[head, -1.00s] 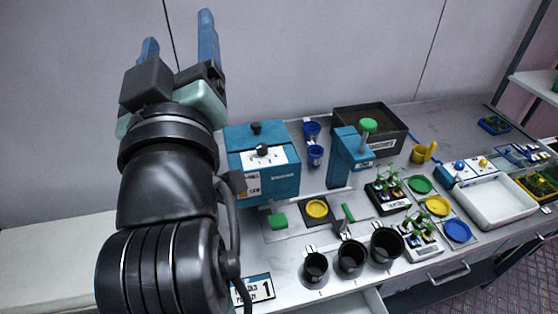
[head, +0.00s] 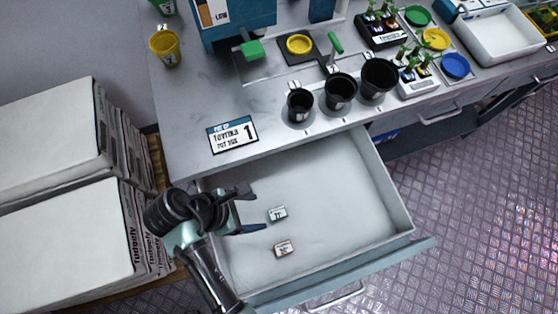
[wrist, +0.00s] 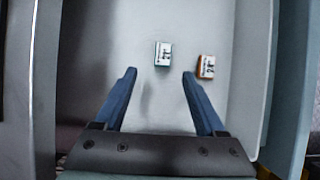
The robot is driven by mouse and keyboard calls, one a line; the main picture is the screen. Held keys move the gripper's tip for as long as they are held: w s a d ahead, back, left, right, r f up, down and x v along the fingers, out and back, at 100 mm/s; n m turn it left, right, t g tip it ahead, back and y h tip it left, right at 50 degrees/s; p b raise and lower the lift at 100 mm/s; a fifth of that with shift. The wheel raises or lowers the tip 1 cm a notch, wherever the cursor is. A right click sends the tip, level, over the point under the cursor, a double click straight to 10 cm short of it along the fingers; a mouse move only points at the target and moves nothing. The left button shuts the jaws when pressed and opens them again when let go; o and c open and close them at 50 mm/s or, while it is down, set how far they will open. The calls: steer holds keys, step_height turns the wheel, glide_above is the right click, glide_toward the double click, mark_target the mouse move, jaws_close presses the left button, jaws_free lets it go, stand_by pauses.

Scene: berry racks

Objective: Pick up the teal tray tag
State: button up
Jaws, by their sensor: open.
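The teal tray tag (head: 278,213) is a small block with a white label, lying on the floor of an open white drawer (head: 345,200). An orange-brown tag (head: 284,248) lies near it, toward the drawer front. My gripper (head: 251,212) is open and empty, over the left part of the drawer, with its blue fingers pointing toward the teal tag. In the wrist view the teal tag (wrist: 163,54) is ahead of and roughly between the fingertips (wrist: 158,75), not touched. The orange tag (wrist: 206,67) is just beyond the right finger.
Drawer walls surround both tags. White stacked sacks (head: 60,240) stand left. The drawer's right half is empty.

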mark_target(277, 213)
steer(key=x, duration=0.3)
steer(key=shift+w+d+f, duration=0.1)
steer(key=shift+d+f, duration=0.05)
steer(key=shift+f, duration=0.15)
steer(key=shift+s+d+b+x, duration=0.1)
steer(key=shift+s+b+x, duration=0.05)
steer(key=shift+x, duration=1.2)
steer(key=shift+s+d+b+x, duration=0.1)
steer(key=shift+s+b+x, duration=0.05)
steer(key=shift+x, duration=1.25)
steer(key=shift+r, duration=0.1)
jaws_close()
